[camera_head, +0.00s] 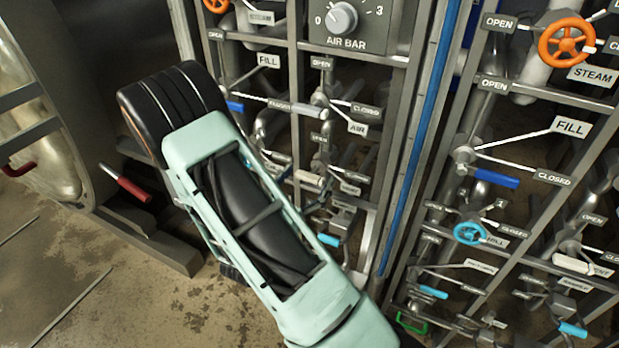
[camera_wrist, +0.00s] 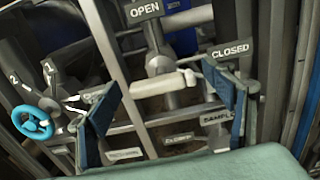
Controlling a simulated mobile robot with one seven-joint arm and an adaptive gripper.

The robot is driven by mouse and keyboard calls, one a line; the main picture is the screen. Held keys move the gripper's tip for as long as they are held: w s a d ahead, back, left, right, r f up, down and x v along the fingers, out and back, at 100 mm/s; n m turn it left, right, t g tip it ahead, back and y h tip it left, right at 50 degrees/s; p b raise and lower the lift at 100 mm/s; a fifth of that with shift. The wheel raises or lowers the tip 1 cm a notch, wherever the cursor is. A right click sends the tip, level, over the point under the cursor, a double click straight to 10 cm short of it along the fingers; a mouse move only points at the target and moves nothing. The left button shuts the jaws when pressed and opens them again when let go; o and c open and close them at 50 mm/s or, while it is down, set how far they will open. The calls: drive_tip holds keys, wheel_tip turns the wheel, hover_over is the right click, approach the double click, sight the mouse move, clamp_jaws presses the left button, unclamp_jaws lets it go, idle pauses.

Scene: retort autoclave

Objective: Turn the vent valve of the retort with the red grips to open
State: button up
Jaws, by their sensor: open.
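A valve with a white grip (camera_wrist: 165,84) shows in the middle of the wrist view. Its grip lies nearly level, below an OPEN plate (camera_wrist: 143,11) and left of a CLOSED plate (camera_wrist: 230,50). My gripper (camera_wrist: 162,88) is open, with one blue-padded finger on each side of the grip; I cannot tell whether either touches it. No VENT plate is readable there. In the head view a red grip (camera_head: 133,188) sits on the retort at the left. A white grip (camera_head: 310,179) shows beside my arm, which hides my gripper's fingers.
A blue-green handwheel (camera_wrist: 33,122) and several pipes and plates crowd the wrist view. In the head view, an AIR BAR dial (camera_head: 342,18) tops the near rack. A second rack at the right has an orange wheel (camera_head: 566,42). Stained floor (camera_head: 60,280) is clear at lower left.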

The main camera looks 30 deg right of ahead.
drive_tip(key=shift+w+d, duration=0.4)
drive_tip(key=shift+d, duration=0.1)
drive_tip(key=c, duration=1.2)
drive_tip(key=shift+o, duration=0.2)
